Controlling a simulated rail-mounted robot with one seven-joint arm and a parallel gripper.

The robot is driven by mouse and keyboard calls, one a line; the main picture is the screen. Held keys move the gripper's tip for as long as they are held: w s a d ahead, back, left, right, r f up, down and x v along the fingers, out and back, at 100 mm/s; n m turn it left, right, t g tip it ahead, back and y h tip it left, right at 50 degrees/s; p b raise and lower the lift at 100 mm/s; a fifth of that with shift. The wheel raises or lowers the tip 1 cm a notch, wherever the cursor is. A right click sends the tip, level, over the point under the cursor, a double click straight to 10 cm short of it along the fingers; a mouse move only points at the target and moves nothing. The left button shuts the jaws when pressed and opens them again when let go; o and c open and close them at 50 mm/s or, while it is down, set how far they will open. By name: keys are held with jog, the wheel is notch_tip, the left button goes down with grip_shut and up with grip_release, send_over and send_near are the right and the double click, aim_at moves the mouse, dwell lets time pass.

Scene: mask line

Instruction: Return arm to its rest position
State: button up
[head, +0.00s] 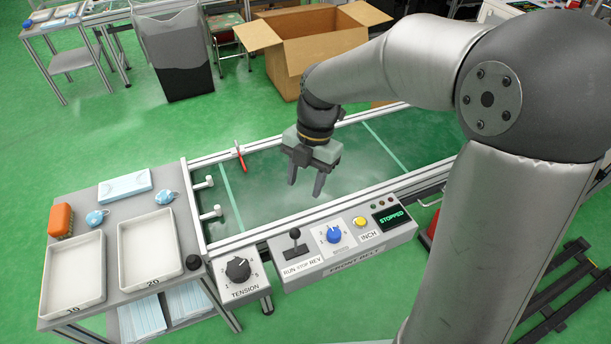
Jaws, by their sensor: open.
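My gripper (306,182) hangs over the green conveyor belt (270,205), fingers pointing down and spread apart. Nothing is between the fingers. My arm reaches in from the right side of the view, bent at the elbow. The gripper is behind the control panel (345,240) and apart from it. The panel's display (391,217) reads STOPPED.
A red pen-like object (240,156) lies at the belt's far rail. An open cardboard box (312,45) stands behind. A tension knob (238,269) is in front.

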dwell(0.5)
jog(key=s+d+r+m+p, duration=0.2)
jog(key=s+d+m, duration=0.2)
jog(key=m, duration=0.5)
jog(key=s+d+r+m+t+h+p, duration=0.1)
jog(key=s+d+r+m+p, duration=0.2)
jog(key=s+m, duration=0.4)
jog(key=s+d+r+m+t+p, duration=0.1)
jog(key=s+d+m, duration=0.3)
jog(key=m, duration=0.9)
jog(key=shift+s+d+r+h+p, duration=0.3)
jog(key=shift+s+d+r+p, duration=0.1)
jog(key=shift+s+r+p, duration=0.3)
jog(key=shift+w, duration=0.1)
